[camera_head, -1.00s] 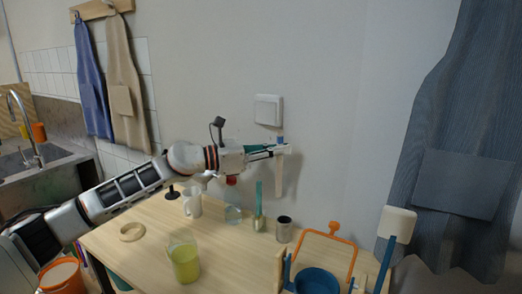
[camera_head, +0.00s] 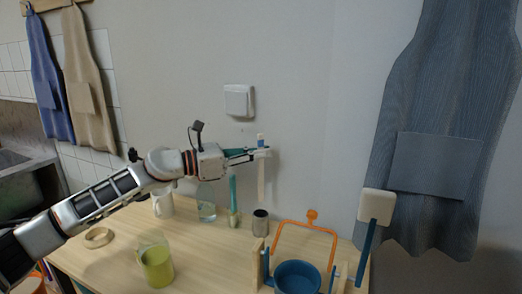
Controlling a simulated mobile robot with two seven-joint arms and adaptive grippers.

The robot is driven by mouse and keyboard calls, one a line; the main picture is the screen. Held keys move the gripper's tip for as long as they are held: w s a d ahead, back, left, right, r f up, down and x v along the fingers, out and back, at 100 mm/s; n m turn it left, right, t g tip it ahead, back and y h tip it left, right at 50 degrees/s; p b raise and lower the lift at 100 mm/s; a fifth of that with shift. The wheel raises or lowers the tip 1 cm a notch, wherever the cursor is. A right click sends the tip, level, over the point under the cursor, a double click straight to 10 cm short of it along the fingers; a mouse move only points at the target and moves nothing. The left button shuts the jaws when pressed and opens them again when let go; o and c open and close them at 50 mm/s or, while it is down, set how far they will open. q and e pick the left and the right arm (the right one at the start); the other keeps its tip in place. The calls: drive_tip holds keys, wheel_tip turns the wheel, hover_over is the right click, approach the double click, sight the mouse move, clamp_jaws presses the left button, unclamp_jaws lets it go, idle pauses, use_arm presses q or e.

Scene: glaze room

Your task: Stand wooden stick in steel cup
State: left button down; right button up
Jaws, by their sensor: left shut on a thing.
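The wooden stick (camera_head: 261,182) is pale and flat and hangs upright from my left gripper (camera_head: 262,153), which is shut on its upper part. A small blue piece shows just above the fingers. The steel cup (camera_head: 260,224) stands upright on the table. The stick's lower end appears just above the cup's rim in the head view; whether it is exactly over the opening in depth I cannot tell. My right gripper is not in view.
Left of the cup stand a teal-handled tool (camera_head: 233,195), a glass of water (camera_head: 207,210) and a white mug (camera_head: 163,206). A yellow-green jug (camera_head: 156,265) and wooden ring (camera_head: 98,237) lie nearer. Right are an orange frame (camera_head: 311,228) and blue pot (camera_head: 297,278).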

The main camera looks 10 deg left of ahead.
use_arm(q)
wheel_tip(320, 180, down, 5)
drive_tip(key=b, duration=0.2)
drive_tip(key=shift+f+b, duration=0.15)
drive_tip(key=shift+b, duration=0.2)
drive_tip(key=shift+f+b, duration=0.3)
drive_tip(key=shift+f, duration=0.3)
drive_tip(key=shift+f+b, duration=0.4)
drive_tip(key=shift+f, duration=0.7)
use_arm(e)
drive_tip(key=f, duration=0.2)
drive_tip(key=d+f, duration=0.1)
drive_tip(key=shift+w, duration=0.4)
